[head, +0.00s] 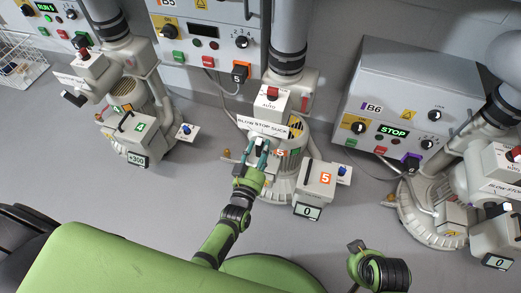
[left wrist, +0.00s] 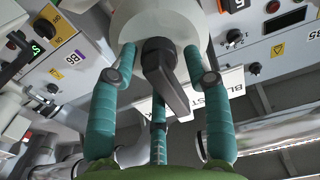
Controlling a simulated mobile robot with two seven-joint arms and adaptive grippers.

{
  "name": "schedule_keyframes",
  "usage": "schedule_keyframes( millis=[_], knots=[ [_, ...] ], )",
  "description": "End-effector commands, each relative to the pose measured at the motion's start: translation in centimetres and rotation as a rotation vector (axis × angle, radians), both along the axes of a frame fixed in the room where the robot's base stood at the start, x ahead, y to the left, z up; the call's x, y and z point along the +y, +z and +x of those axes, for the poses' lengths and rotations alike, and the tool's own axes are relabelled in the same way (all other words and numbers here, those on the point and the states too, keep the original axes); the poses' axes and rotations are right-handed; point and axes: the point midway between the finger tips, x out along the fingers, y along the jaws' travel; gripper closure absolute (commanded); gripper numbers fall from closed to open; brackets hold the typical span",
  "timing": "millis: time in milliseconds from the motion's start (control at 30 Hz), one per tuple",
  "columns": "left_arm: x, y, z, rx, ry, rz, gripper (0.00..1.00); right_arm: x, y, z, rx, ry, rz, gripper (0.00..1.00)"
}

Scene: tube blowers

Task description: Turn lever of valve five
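Valve five is the middle unit, with a white BLOW STOP SUCK label (head: 262,126) and orange 5 marks. Its dark lever (left wrist: 170,78) shows in the left wrist view, hanging from a round pale body and slanting down to the right. My left gripper (head: 257,152) is at the front of this valve, below the label. In the left wrist view its teal fingers (left wrist: 160,62) are spread on both sides of the lever, with a gap to it on each side. The lever is mostly hidden by the gripper in the head view.
A unit marked 4 (head: 138,128) stands to the left. The B6 control box (head: 400,105) and another blower stand to the right. A box with an orange 5 (head: 317,178) stands close right of my left gripper.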

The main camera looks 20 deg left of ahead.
Motion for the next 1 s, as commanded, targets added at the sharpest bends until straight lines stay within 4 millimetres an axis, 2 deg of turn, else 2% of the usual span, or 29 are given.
schedule_keyframes(
  millis=[167, 267, 700, 833, 1000],
  knots=[
    [-0.1, 0.0, -0.2, 0.001, -0.001, -0.001, 0.51, 0.1, 0.1, 0.1, -0.001, 0.002, 0.002, 1.0],
    [0.0, -0.2, -1.0, 0.003, -0.001, -0.001, 0.51, 0.1, 0.1, 0.0, -0.001, 0.001, 0.001, 1.0],
    [0.3, -0.1, -9.6, 0.002, -0.001, 0.0, 0.51, 0.0, 0.0, 0.0, 0.0, 0.0, 0.0, 1.0],
    [0.4, 0.0, -11.2, 0.001, -0.001, 0.0, 0.51, 0.0, 0.0, 0.0, 0.0, 0.0, 0.0, 1.0],
    [0.4, 0.0, -12.0, 0.0, -0.001, 0.0, 0.51, 0.0, 0.0, 0.0, 0.0, 0.0, 0.0, 1.0]
  ],
)
